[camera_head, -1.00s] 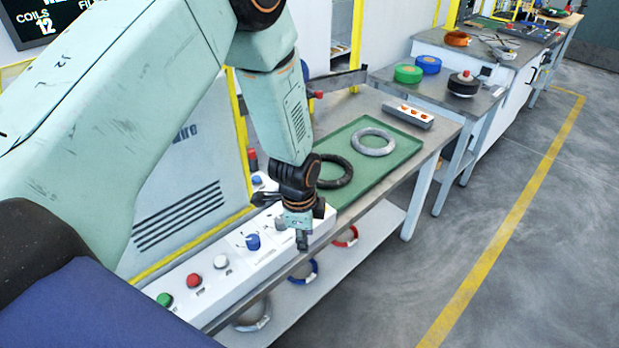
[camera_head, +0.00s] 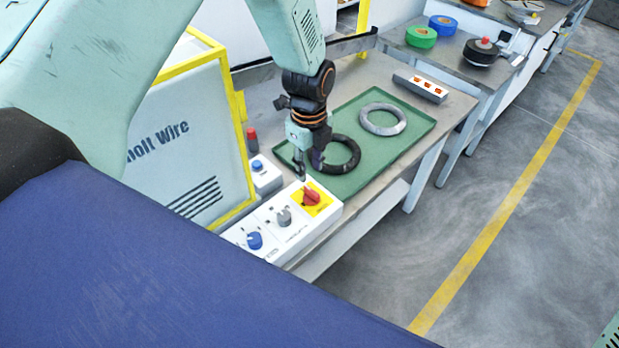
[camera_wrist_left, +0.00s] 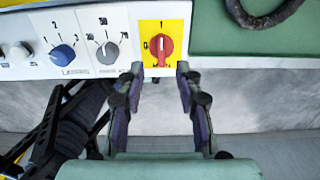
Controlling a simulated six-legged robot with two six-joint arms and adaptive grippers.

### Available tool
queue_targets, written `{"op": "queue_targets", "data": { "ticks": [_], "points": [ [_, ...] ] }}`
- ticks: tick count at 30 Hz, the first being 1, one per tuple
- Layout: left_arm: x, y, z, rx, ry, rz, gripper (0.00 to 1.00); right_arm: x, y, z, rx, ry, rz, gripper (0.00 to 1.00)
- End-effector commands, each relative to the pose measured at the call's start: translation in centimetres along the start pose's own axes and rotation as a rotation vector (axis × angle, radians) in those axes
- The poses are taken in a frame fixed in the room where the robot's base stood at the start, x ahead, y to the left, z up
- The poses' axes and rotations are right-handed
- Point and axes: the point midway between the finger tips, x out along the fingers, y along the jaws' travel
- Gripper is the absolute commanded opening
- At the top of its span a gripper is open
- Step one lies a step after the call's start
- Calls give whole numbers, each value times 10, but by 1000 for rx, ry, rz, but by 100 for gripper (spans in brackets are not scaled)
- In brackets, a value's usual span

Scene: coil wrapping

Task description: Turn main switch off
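The main switch (camera_head: 311,197) is a red rotary knob on a yellow plate, at the right end of the white control panel. In the left wrist view the red knob (camera_wrist_left: 162,46) is at top centre, its handle upright, pointing toward a 1 mark. My left gripper (camera_head: 306,166) hangs just above and behind the switch in the head view. In the left wrist view its two fingers (camera_wrist_left: 160,80) are spread apart with nothing between them, the knob lying just beyond the tips. My right gripper does not show in either view.
The white panel (camera_head: 262,226) also carries a grey knob (camera_head: 284,217) and a blue knob (camera_head: 254,241). A green tray (camera_head: 400,154) with a black coil (camera_head: 347,168) and a grey coil (camera_head: 399,128) lies close beside the gripper. A small box with a blue button (camera_head: 257,166) stands behind the panel.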

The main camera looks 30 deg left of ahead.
Motion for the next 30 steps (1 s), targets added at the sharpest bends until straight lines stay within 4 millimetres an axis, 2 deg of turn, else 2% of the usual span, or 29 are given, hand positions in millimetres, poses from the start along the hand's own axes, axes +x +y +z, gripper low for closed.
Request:
{"op": "queue_targets", "data": {
  "ticks": [5,12,18,30],
  "points": [
    [9,2,-4,9,-2,3,35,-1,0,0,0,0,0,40],
    [47,4,-3,7,1,4,35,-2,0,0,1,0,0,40],
    [70,2,-2,5,0,1,35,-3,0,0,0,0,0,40],
    [78,-1,1,6,-1,0,35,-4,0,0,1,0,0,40]
  ]
}}
